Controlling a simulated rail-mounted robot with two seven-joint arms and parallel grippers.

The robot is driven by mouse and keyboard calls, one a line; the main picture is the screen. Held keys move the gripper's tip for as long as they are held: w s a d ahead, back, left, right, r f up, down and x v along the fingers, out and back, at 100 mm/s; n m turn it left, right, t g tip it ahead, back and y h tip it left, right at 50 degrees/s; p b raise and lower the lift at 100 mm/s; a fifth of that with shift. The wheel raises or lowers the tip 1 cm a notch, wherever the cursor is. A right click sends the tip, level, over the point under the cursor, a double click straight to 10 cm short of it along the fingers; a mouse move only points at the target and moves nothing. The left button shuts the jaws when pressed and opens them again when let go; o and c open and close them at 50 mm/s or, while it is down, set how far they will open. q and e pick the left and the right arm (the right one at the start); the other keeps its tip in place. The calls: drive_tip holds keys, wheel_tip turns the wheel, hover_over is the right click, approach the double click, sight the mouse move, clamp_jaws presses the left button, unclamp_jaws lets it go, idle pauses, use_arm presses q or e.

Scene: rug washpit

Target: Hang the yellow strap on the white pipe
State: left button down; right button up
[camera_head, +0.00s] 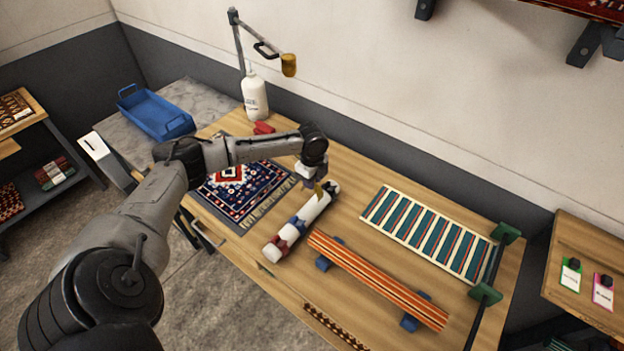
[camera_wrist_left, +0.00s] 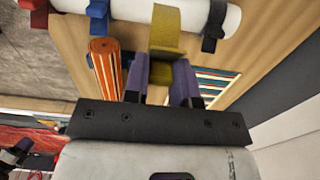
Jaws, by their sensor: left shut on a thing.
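The white pipe (camera_head: 311,211) lies on the wooden table, below my left gripper in the head view. It also crosses the top of the left wrist view (camera_wrist_left: 132,9). The yellow strap (camera_head: 319,189) is at the pipe's far end, and in the wrist view the strap (camera_wrist_left: 166,24) overlaps the pipe between a blue and a black strap. My left gripper (camera_wrist_left: 162,78) is shut on the strap's lower part, between its purple fingers. I cannot tell whether the strap's weight rests on the pipe.
Red (camera_head: 277,247) and blue (camera_head: 299,222) straps are on the pipe. A rolled orange striped rug (camera_head: 375,279) lies on blue supports beside it. A green striped rug (camera_head: 430,233) and a patterned rug (camera_head: 236,190) flank the area. A white bottle (camera_head: 255,97) stands behind.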

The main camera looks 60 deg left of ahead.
use_arm(q)
drive_tip(key=b, duration=0.4)
hover_over(312, 204)
drive_tip(key=shift+s+f, duration=0.1)
drive_tip(key=shift+f, duration=2.1)
drive_tip(key=shift+d+f, duration=0.1)
drive_tip(key=shift+f, duration=0.8)
drive_tip(key=shift+f+b, duration=0.65)
drive_tip(key=shift+f, duration=1.55)
drive_tip(key=c, duration=0.9)
unclamp_jaws()
drive_tip(key=shift+o, duration=0.2)
drive_tip(key=shift+r, duration=0.1)
